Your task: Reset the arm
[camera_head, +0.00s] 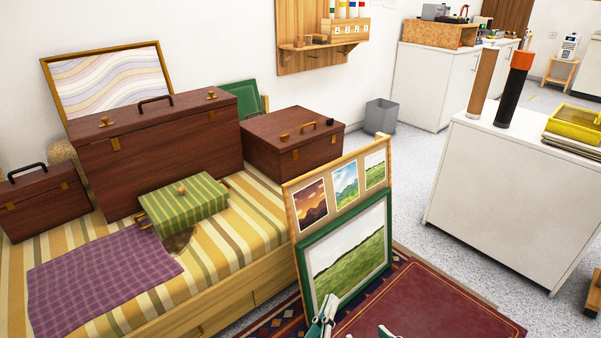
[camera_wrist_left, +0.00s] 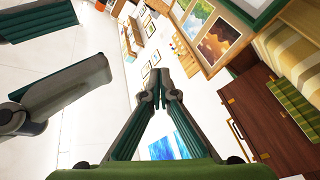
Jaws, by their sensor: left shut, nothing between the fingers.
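My left gripper (camera_head: 324,314) shows at the bottom middle of the head view, in front of the green-framed landscape print (camera_head: 347,252). In the left wrist view my left gripper (camera_wrist_left: 163,92) has its fingertips together, with nothing between them. A second gripper, my right one (camera_wrist_left: 55,60), shows at the left of the wrist view with its fingers spread apart and empty. In the head view only small tips of it show at the bottom edge. Most of both arms is out of view.
A striped daybed (camera_head: 235,245) holds brown cases (camera_head: 165,150), a green striped box (camera_head: 185,210) and a purple cloth (camera_head: 100,280). A wooden board with small prints (camera_head: 345,185) stands behind the landscape print. A dark red surface (camera_head: 430,310) lies at front. A white cabinet (camera_head: 510,195) stands right; grey floor is clear between.

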